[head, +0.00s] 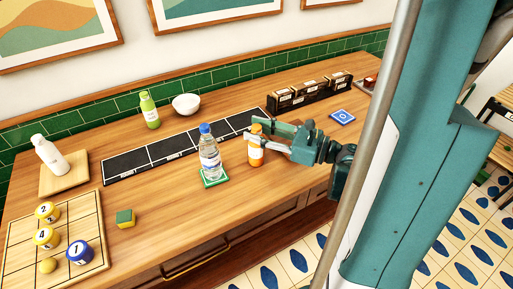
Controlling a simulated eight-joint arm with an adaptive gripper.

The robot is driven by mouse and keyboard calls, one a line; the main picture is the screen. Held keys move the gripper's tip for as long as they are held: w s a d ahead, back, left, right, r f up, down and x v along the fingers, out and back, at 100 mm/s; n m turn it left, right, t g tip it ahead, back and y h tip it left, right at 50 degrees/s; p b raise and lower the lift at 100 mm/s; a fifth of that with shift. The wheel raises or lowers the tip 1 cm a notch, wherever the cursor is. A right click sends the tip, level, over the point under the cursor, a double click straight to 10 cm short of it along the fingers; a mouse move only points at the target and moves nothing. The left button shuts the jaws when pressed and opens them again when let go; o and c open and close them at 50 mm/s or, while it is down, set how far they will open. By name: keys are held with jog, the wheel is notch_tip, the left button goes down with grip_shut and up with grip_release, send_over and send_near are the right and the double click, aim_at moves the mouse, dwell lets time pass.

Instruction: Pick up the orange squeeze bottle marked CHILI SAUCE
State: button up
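The orange squeeze bottle (255,157) stands upright on the wooden counter, just right of a clear water bottle. Its label is too small to read here. My gripper (258,134) comes in from the right at the height of the bottle's upper part. One finger passes behind the bottle and the other in front of it, so its upper body is partly hidden. The fingers are spread with the bottle between them. I cannot tell whether they touch it.
The water bottle (209,157) with a blue cap stands on a green coaster (222,180), close to the fingertips. Behind lies a black sectioned mat (128,167). A green bottle (149,111), white bowl (186,105) and dark rack (283,103) stand farther back. The front right counter is clear.

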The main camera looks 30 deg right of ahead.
jog(key=c, duration=0.5)
jog(key=shift+r, duration=0.2)
jog(key=shift+r+p, duration=1.9)
jog(key=shift+r, duration=2.9)
